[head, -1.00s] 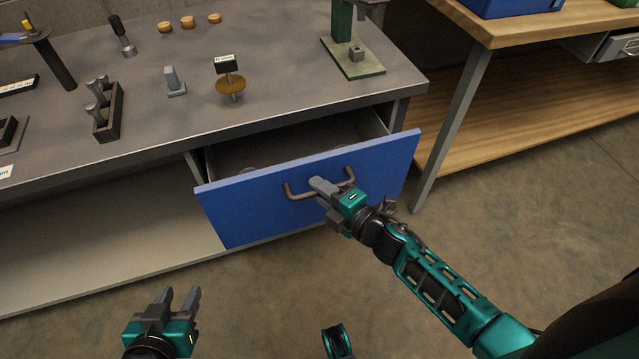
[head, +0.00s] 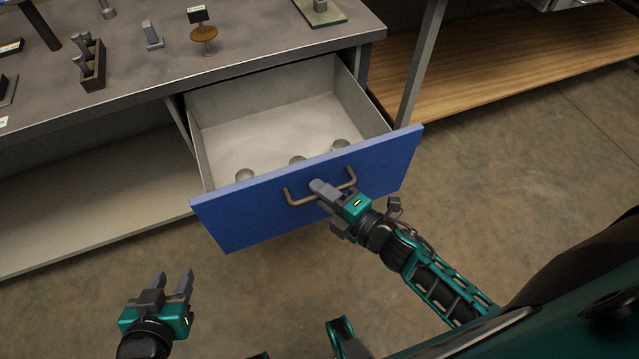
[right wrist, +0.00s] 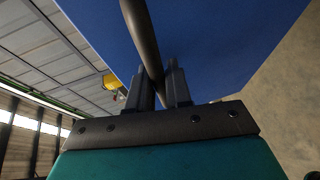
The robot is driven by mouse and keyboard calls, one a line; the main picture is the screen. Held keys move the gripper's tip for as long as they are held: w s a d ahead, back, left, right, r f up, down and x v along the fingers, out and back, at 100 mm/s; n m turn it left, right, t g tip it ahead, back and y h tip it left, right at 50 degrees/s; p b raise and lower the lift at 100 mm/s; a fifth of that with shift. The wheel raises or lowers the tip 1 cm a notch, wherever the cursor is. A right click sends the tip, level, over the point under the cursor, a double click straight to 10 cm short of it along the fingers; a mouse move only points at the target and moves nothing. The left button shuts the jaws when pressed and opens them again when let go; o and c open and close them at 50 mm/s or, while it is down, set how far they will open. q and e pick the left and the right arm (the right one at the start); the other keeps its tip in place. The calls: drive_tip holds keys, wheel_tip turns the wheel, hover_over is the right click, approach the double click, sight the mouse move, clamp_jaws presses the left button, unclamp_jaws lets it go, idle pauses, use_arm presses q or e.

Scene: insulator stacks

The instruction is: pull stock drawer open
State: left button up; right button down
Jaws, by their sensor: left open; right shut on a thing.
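The stock drawer has a blue front (head: 250,212) and stands well out from under the grey workbench. Its pale inside (head: 270,115) is open to view, with several small round grey pieces near the front. My right gripper (head: 318,188) is shut on the drawer's bar handle (head: 298,199), near its middle. The right wrist view shows the handle (right wrist: 141,35) running between the two fingers (right wrist: 160,88), against the blue front. My left gripper (head: 172,284) is open and empty, low at the left, apart from the drawer.
The workbench top (head: 130,95) carries a dark rack with grey pegs (head: 90,65), a grey stand (head: 152,36) and a small disc stand (head: 204,36). A wooden shelf (head: 480,85) and table leg are at the right. Floor around the drawer front is clear.

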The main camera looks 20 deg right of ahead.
drive_tip(key=shift+s, duration=0.35)
drive_tip(key=c, duration=1.1)
unclamp_jaws()
drive_tip(key=shift+s, duration=0.1)
drive_tip(key=v, duration=1.2)
drive_tip(key=shift+s+d+r, duration=0.2)
drive_tip(key=shift+s, duration=0.15)
